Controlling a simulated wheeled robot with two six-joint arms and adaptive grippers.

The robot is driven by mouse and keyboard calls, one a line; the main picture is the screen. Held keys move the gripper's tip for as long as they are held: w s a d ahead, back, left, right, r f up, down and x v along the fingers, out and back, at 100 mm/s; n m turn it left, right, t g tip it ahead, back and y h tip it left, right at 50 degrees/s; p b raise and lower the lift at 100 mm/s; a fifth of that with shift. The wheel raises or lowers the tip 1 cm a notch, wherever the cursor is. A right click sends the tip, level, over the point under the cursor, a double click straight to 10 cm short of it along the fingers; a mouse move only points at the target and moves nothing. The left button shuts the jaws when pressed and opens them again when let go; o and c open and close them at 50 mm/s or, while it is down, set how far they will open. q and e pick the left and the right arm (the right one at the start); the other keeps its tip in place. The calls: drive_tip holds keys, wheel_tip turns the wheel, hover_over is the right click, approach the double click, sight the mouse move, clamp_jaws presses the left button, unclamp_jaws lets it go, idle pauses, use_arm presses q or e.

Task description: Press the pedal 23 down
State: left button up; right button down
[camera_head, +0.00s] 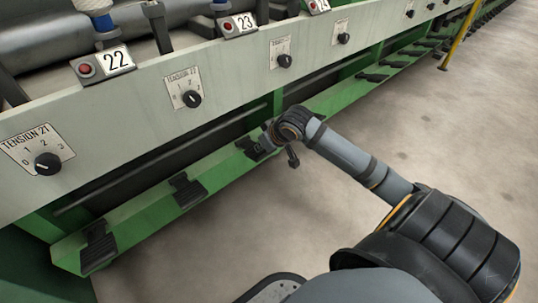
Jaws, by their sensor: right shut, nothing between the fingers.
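The green rail along the foot of the machine carries a row of black pedals. The pedal below the 23 label, taken as pedal 23 (249,149), is partly hidden by my right gripper (267,141). My right arm reaches in from the lower right, and its gripper is shut and empty, right at this pedal. I cannot tell whether it touches the pedal or how far down the pedal is. The red-buttoned number plate 23 (238,25) sits on the panel above. My left gripper is out of view.
Other pedals sit on the rail nearer me, below plate 22 (187,190) and at the far left (98,248); several more recede to the upper right. The pale panel (225,85) with tension knobs overhangs the rail. Grey floor (440,130) is clear to the right, with a yellow post (457,42) beyond.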

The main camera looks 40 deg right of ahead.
sight(265, 156)
drive_tip(key=shift+f, duration=0.1)
drive_tip(key=shift+f+b, duration=1.15)
drive_tip(key=shift+f, duration=1.6)
drive_tip(key=shift+s+r, duration=0.1)
drive_tip(key=shift+r, duration=0.05)
drive_tip(key=s+r+p, duration=0.3)
drive_tip(key=s+p, duration=0.4)
drive_tip(key=p, duration=0.6)
drive_tip(key=shift+s+d+r, duration=0.15)
drive_tip(key=shift+d, duration=0.15)
